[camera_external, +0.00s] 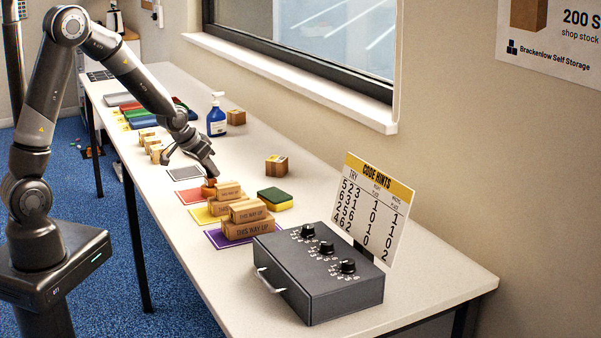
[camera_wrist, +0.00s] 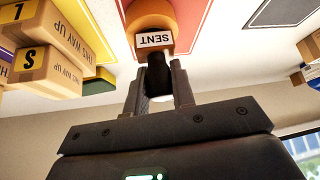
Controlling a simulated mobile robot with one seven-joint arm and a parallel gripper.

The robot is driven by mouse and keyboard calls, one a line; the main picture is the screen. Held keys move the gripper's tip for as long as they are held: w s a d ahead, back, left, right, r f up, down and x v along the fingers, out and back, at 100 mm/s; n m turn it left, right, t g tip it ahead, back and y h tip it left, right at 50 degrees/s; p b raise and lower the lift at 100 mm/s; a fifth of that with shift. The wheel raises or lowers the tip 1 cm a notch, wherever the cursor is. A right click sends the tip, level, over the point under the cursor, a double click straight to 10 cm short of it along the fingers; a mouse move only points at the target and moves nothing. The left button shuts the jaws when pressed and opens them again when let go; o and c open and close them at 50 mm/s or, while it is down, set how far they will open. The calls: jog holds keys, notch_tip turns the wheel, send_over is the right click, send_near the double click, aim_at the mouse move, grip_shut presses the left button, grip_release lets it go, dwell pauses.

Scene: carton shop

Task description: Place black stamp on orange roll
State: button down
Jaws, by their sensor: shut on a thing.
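My gripper (camera_external: 209,175) is shut on the black stamp (camera_wrist: 158,75), with a finger on each side of its handle in the wrist view (camera_wrist: 161,92). The stamp carries a white label reading SENT. The orange roll (camera_wrist: 150,14) is right behind the stamp in the wrist view, on the red mat (camera_wrist: 188,20). In the external view the orange roll (camera_external: 208,191) shows just under my gripper, and the stamp is too small to make out. The stamp's base is at the roll; whether they touch I cannot tell.
A sponge (camera_external: 275,198), a small carton (camera_external: 276,166) and a blue pump bottle (camera_external: 217,115) stand toward the wall. A black dial box (camera_external: 318,275) stands at the near end.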

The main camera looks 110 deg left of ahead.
jog(key=shift+f, duration=0.2)
jog(key=c, duration=1.2)
grip_release()
jog(key=shift+d+r, duration=0.1)
jog(key=shift+r, duration=0.3)
jog(key=v, duration=1.1)
jog(key=shift+d+r, duration=0.15)
jog(key=shift+r, duration=0.05)
jog(key=shift+s, duration=0.1)
